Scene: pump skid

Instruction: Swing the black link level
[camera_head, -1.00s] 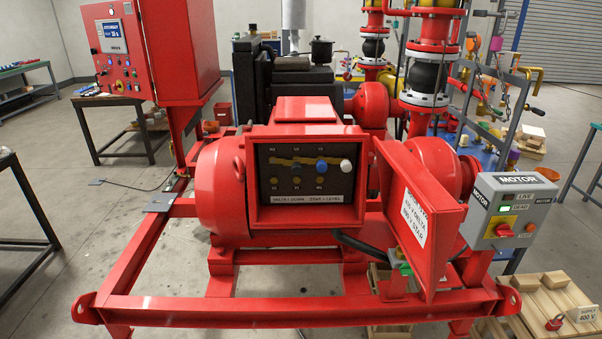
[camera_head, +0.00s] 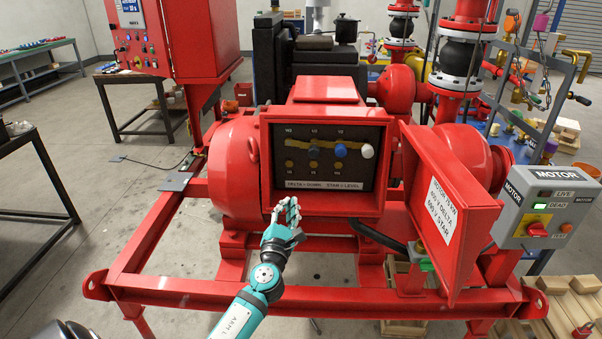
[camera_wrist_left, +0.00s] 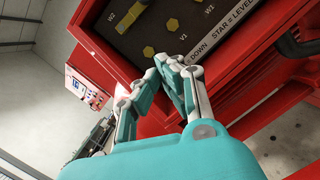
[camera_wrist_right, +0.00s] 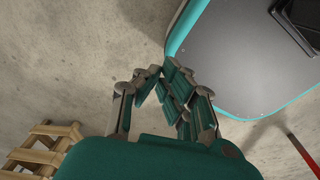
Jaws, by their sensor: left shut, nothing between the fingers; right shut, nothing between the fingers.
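The open red terminal box (camera_head: 262,175) stands on the motor, with a dark panel (camera_head: 300,177) inside. A brass strip (camera_head: 298,143), a blue knob (camera_head: 340,150), a white knob (camera_head: 367,151) and several brass studs show on it. The black link is hard to pick out against the dark panel; a dark round shape (camera_head: 314,151) left of the blue knob may be its knob. My left gripper (camera_head: 287,206) is shut and empty, in front of the box's lower left edge; the left wrist view shows its fingertips (camera_wrist_left: 172,65) below the studs. My right gripper (camera_wrist_right: 160,78) is shut and empty above the floor.
The box's red door (camera_head: 447,220) hangs open on the right, beside a grey motor switch box (camera_head: 545,208). A label plate (camera_head: 325,186) sits under the studs. A red skid frame (camera_head: 200,290) crosses in front.

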